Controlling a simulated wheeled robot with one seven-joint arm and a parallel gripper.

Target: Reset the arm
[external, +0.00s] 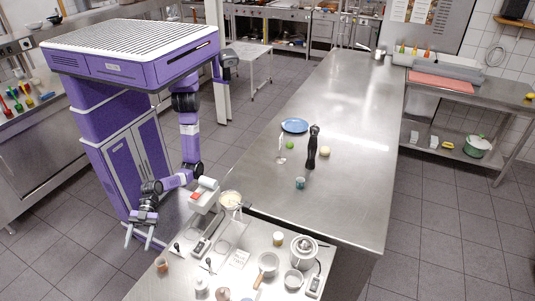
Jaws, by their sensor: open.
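My gripper (138,238) is at the lower left in the external view, pointing down with its two pale fingers apart and nothing between them. It hangs over the floor, just left of the near steel table (150,284). My arm comes down from my purple body and bends at the elbow, with the forearm reaching toward the lower left.
The near table holds a pan (268,264), a juicer-like appliance (304,250), a bowl (231,199) and several small items.

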